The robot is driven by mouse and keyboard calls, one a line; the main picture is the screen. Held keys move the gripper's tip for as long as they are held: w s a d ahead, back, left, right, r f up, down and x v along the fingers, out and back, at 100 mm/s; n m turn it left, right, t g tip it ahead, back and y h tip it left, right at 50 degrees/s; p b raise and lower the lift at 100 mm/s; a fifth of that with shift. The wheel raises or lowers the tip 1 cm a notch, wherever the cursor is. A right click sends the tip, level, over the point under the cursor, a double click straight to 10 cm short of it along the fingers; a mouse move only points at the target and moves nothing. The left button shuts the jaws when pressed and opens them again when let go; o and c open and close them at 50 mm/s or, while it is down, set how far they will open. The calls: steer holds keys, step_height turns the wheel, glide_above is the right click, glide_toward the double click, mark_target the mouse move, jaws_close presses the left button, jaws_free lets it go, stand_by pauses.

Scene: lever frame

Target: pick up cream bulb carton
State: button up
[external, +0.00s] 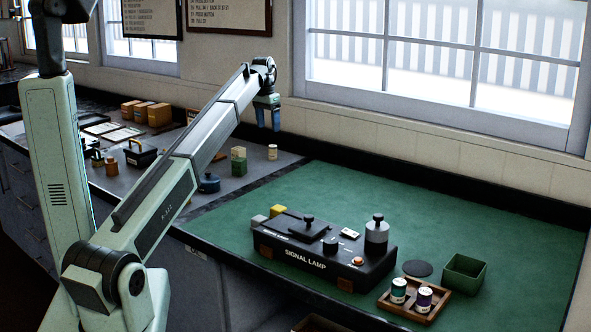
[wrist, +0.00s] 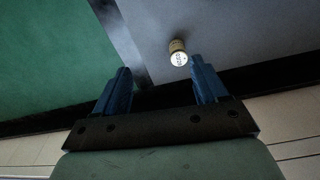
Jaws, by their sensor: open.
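The cream bulb carton (external: 272,152) looks like a small upright cylinder with a cream body, standing on the grey counter near the green mat's back left corner. In the wrist view the carton (wrist: 178,53) shows its pale, lettered top, just beyond the tip of the right-hand finger. My gripper (external: 268,122) points down above the counter, over the carton in the picture and apart from it. In the wrist view my gripper (wrist: 160,66) has its two blue fingers spread with nothing between them.
Green stacked blocks (external: 238,161) and a dark blue pot (external: 209,183) stand left of the carton. The black signal lamp box (external: 325,250) sits on the green mat (external: 450,220). The wall runs close behind the carton.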

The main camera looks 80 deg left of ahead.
steer(key=n, duration=0.1)
glide_toward(238, 148)
steer(key=shift+g, duration=0.4)
steer(key=f, duration=1.2)
steer(key=shift+w+f, duration=0.1)
steer(key=shift+w, duration=0.3)
steer(key=shift+c, duration=0.2)
steer(key=c, duration=1)
